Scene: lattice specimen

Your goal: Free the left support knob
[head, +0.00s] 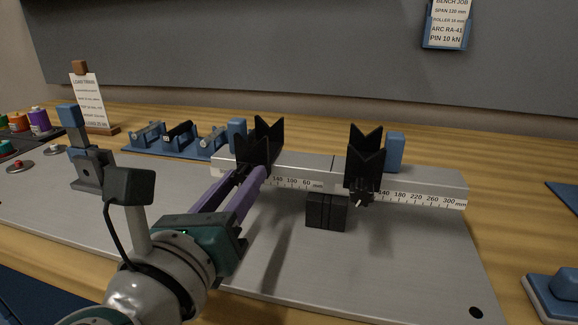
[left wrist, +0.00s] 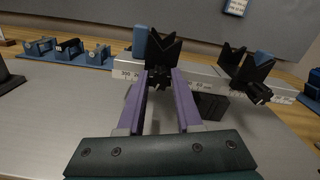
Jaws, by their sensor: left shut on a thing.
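The left support is a black V-block (head: 266,133) on the grey scale rail (head: 435,186). Its dark knob (left wrist: 159,77) shows in the left wrist view at the front of the block, between the purple fingertips. My left gripper (head: 243,180) reaches in from the front and is shut on this knob, which the fingers mostly hide in the head view. The right support (head: 366,155) is a similar black V-block, and its star-shaped knob (head: 361,198) is in plain view at the front. My right gripper is not in view.
A black block (head: 326,211) sits below the rail's middle. Blue posts (head: 395,152) stand behind the supports. A blue rack of rollers (head: 177,138) is at the back left, near a grey stand (head: 90,160) with a blue top. The plate's front right is clear.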

